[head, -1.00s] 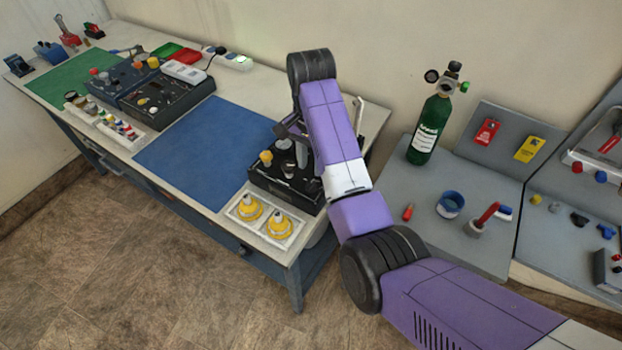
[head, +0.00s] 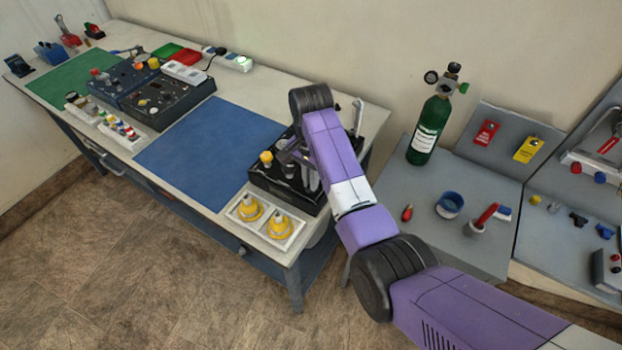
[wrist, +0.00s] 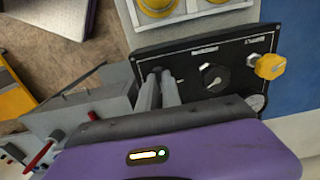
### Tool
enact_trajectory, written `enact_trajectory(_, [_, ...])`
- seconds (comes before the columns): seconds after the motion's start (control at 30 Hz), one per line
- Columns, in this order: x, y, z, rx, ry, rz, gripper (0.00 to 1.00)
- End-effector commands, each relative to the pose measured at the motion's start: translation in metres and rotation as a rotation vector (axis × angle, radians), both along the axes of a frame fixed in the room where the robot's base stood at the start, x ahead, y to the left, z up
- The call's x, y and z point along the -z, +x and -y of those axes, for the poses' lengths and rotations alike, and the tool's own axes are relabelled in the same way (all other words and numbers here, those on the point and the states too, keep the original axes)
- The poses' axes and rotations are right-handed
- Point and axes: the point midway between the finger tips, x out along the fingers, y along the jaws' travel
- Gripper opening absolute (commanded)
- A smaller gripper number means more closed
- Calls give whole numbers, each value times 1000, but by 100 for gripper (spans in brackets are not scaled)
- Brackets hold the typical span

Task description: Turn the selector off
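A black panel (head: 268,182) lies at the right end of the bench. In the wrist view this panel (wrist: 235,50) carries a black round knob with a pale mark (wrist: 214,76), which may be the selector; its label is too small to read. A yellow knob (wrist: 270,66) sits to its right. My gripper (wrist: 160,75) is over the panel, left of the black knob and apart from it. Its two grey fingers are close together with a narrow gap. Their tips are close to the panel; I cannot tell whether they touch it or anything small between them.
A white tray with two yellow fittings (head: 280,224) stands in front of the panel. A blue mat (head: 205,145) lies clear to its left. A green cylinder (head: 430,128) stands on the grey table to the right, near a blue ring (head: 450,204).

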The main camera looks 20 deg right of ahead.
Motion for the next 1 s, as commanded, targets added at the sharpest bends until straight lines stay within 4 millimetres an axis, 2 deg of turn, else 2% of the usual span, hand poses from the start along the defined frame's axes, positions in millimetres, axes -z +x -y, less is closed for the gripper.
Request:
enact_trajectory(0.37, [0, 0, 0, -14, 0, 0, 0])
enact_trajectory(0.57, [-1, 0, 1, -87, -1, 1, 0])
enact_trajectory(1.0, [-1, 0, 1, -459, -1, 1, 0])
